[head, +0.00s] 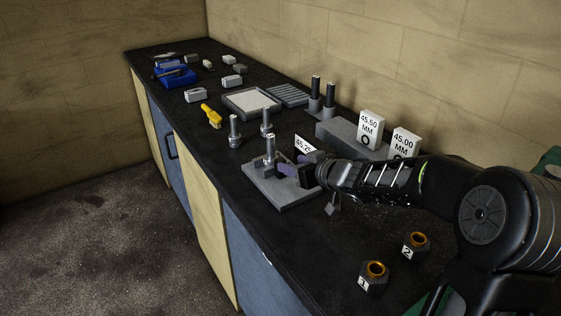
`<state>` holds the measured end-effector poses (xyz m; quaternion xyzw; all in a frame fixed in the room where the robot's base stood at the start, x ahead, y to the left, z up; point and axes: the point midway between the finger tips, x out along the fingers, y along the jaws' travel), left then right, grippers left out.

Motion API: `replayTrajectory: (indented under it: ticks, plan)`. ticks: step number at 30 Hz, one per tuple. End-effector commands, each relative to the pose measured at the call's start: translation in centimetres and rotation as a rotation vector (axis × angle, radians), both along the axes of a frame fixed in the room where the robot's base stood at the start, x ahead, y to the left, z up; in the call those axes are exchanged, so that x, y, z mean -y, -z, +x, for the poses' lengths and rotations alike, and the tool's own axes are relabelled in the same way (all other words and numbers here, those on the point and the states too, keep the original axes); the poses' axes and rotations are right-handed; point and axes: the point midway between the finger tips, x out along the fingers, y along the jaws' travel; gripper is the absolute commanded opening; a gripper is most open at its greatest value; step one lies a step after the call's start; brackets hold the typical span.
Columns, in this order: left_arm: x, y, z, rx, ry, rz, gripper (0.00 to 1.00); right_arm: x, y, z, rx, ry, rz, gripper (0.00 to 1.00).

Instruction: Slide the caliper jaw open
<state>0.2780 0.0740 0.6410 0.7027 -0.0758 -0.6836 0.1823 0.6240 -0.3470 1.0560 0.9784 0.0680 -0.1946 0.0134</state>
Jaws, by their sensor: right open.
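A grey plate (287,197) lies on the dark bench with an upright grey post (270,152) on it. A tilted white label (304,145) reading about 45.25 shows just behind my right gripper (291,169). That gripper comes in from the right, low over the plate and just right of the post. It is open, with purple pieces at its tip. I cannot tell whether these touch the post or belong to the caliper. I cannot clearly make out the caliper or its sliding jaw; the gripper and wrist cover part of this spot. My left gripper is not in view.
White cards marked 45.50 MM (370,124) and 45.00 MM (405,142) stand behind my right arm. Nuts marked 1 (374,277) and 2 (415,246) sit at front right. A yellow tool (211,116), a grey tray (250,102) and a blue block (176,76) lie farther back.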

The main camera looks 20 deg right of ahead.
Motion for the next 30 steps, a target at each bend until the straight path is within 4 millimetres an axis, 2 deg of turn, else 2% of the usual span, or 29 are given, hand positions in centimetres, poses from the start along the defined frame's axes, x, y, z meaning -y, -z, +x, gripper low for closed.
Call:
replayTrajectory:
  ticks: [5,16,20,27,30]
  plan:
    - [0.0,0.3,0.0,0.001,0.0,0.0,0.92,-0.3,0.8,1.4,-0.002,-0.002,0.0,0.47]
    - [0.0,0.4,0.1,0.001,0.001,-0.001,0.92,-0.9,2.7,6.3,-0.002,-0.001,-0.002,0.47]
    - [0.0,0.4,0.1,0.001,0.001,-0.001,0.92,-1.0,2.9,7.0,0.0,0.0,0.0,0.47]
    - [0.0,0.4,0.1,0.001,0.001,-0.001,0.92,-1.0,2.9,7.0,0.001,0.0,0.0,0.47]
    - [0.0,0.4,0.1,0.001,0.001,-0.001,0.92,-1.0,2.9,7.0,0.0,0.0,0.0,0.4]
